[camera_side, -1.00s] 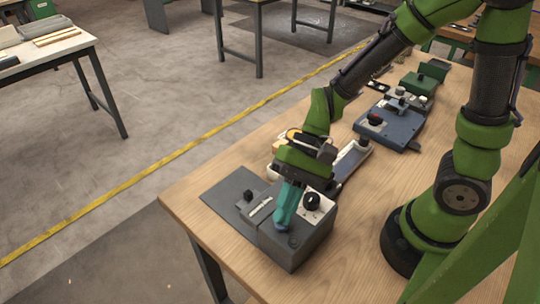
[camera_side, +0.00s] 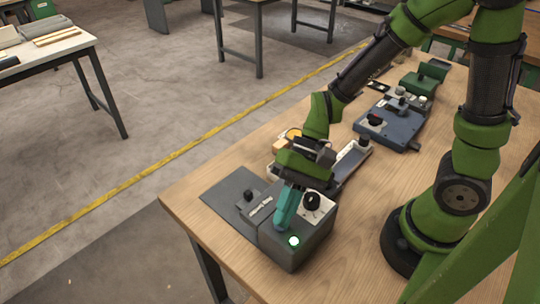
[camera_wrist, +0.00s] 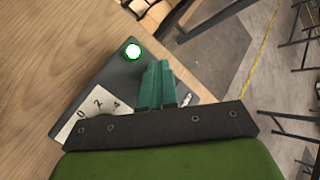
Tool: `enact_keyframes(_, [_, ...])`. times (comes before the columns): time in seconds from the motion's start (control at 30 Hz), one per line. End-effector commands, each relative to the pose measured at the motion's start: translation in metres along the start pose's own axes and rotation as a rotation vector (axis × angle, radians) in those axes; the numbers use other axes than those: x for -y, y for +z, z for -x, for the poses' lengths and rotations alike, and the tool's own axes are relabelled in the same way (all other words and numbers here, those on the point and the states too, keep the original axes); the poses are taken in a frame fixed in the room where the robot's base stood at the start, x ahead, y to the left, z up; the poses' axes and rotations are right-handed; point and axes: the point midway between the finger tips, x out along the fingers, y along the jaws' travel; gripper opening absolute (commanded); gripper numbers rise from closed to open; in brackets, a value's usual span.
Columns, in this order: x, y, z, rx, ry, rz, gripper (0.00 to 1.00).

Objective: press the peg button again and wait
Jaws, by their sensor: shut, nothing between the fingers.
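A dark grey box (camera_side: 308,245) stands at the front corner of the wooden table, with a black knob (camera_side: 312,201) on a white dial plate. A round lamp or button (camera_side: 293,241) on its top glows green; it also glows in the wrist view (camera_wrist: 133,51). I cannot tell whether this is the peg button. My gripper (camera_side: 281,225) has teal fingers, shut and empty, pointing down at the box top just left of the green light. In the wrist view the fingertips (camera_wrist: 158,68) are beside the light, apart from it. What lies right under the fingertips is hidden.
A flat dark plate (camera_side: 228,196) with a small black knob adjoins the box on the left. A blue-grey device (camera_side: 390,125) and a green block (camera_side: 419,84) stand further back. The table's front right is clear.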

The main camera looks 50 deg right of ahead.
Motion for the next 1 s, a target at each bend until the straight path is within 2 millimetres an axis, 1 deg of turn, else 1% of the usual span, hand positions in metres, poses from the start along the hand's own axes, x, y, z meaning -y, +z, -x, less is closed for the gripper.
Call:
enact_keyframes(0.4, [0.009,0.009,0.013,-0.001,0.0,0.002,0.0])
enact_keyframes(0.77, [0.011,0.011,0.015,0.0,-0.001,0.001,0.0])
enact_keyframes(1.0, [0.022,0.022,0.03,-0.002,-0.002,0.003,0.0])
